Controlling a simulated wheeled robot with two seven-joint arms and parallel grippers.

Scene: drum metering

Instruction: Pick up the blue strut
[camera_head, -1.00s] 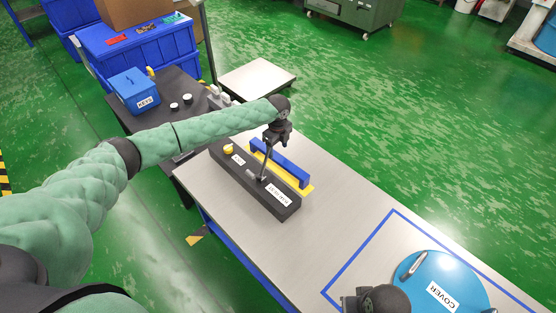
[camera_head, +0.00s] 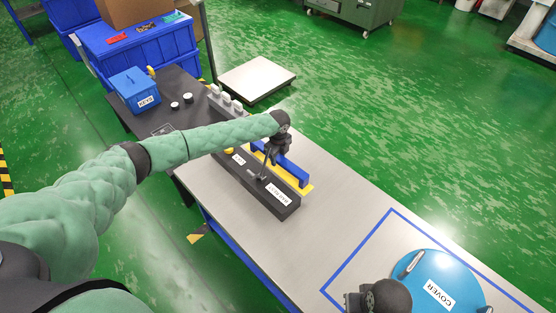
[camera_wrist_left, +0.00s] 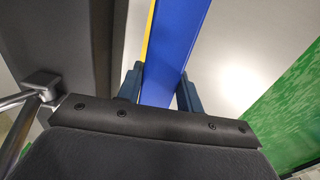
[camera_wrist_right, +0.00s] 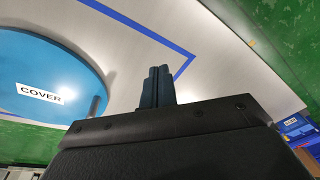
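The blue strut (camera_head: 294,171) lies lengthwise on a yellow base (camera_head: 306,189) on the table, beside a long black box. My left gripper (camera_head: 273,158) is over the strut and partly hides it. In the left wrist view the strut (camera_wrist_left: 172,50) runs between the two spread fingers of that gripper (camera_wrist_left: 160,92), with one finger on each side. The fingers look very close to its sides; contact is not clear. My right gripper (camera_wrist_right: 158,85) has its fingers together with nothing between them, near the blue cover.
The black box (camera_head: 262,186) with a metal handle and white labels stands close beside the strut. A round blue cover (camera_head: 420,285) lies inside a blue taped outline at the right. A blue labelled box (camera_head: 133,90) stands at the far left. The table's middle (camera_head: 335,215) is clear.

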